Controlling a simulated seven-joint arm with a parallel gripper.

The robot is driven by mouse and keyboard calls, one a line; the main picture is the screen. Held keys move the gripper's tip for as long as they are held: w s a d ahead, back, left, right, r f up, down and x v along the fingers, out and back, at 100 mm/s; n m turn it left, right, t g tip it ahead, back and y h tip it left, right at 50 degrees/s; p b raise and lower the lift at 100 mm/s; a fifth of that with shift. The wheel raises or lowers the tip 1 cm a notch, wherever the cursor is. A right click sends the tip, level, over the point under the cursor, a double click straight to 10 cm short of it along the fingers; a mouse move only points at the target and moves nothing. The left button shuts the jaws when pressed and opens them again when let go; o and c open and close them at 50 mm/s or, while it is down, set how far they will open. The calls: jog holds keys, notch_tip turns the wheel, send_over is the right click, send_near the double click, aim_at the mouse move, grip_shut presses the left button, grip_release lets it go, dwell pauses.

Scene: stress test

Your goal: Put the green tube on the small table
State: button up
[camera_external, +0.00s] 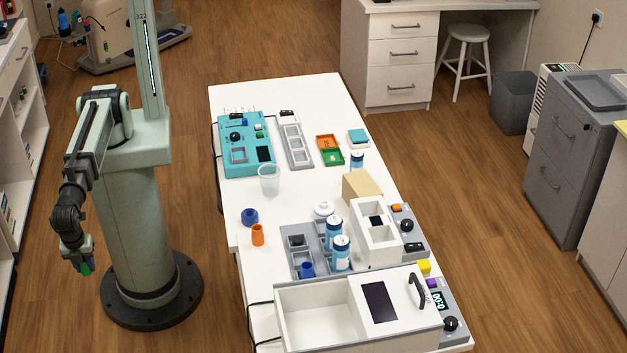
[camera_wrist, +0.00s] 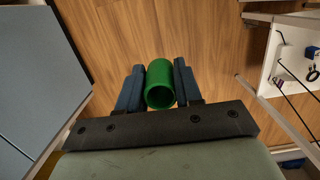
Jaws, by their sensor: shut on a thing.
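The green tube (camera_wrist: 159,82) is a short hollow cylinder held between the two blue fingers of my gripper (camera_wrist: 158,70) in the wrist view. The gripper is shut on it, and its open round end faces the camera. In the external view my gripper (camera_external: 80,262) hangs low at the far left, with a bit of the green tube (camera_external: 86,269) showing below the fingers. It is over the wood floor, away from the white work table. I cannot tell which piece is the small table; a small round white stool (camera_external: 469,33) stands at the back right.
The long white table (camera_external: 300,95) holds a teal device (camera_external: 245,145), a clear cup (camera_external: 269,180), an orange tube (camera_external: 258,235), a blue ring (camera_external: 250,217), cans and a white open box (camera_external: 310,315). Shelves (camera_external: 12,110) stand at the left edge. Floor is open between arm and table.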

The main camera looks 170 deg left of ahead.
jog(key=shift+s+d+f, duration=0.1)
jog(key=shift+s+d, duration=0.1)
jog(key=shift+d, duration=0.4)
jog(key=w+a+r+n, duration=0.6)
jog(key=a+r, duration=0.4)
jog(key=r, duration=0.1)
jog(key=s+a+r+n+h, duration=0.1)
jog(key=a+r+n, duration=0.1)
jog(key=a, duration=0.7)
jog(key=s+a+r+n, duration=0.2)
jog(key=a, duration=0.7)
jog(key=n+t, duration=0.1)
jog(key=n, duration=0.6)
send_over(283, 175)
jog(key=f, duration=0.1)
jog(key=shift+a+f+m, duration=0.2)
jog(key=shift+a+m, duration=0.05)
jog(key=shift+m, duration=0.25)
jog(key=shift+f, duration=0.1)
jog(key=shift+f, duration=4.9)
